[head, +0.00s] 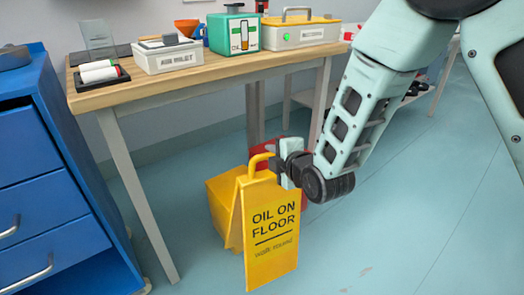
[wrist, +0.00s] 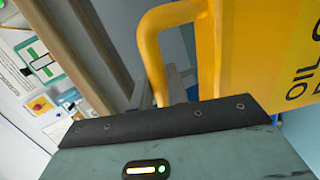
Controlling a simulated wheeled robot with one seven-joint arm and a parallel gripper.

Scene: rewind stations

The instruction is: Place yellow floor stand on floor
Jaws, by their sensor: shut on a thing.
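The yellow floor stand (head: 271,232) reads "OIL ON FLOOR, walk round" and stands roughly upright, near the front of the wooden-topped table. My gripper (head: 284,168) is at its top and shut on its curved yellow handle. In the wrist view the handle (wrist: 158,40) runs down behind the dark edge of my gripper, and part of the yellow panel (wrist: 270,50) shows at the right. The fingertips are hidden there. I cannot tell whether the stand's lower edge touches the floor (head: 375,240).
The table (head: 135,98) carries boxes, a green case (head: 233,34) and a yellow-lidded unit (head: 300,32). A yellow box-like thing (head: 222,205) sits behind the stand, with something red (head: 262,152) under the table. A blue drawer cabinet (head: 50,180) is at left. Floor at right is clear.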

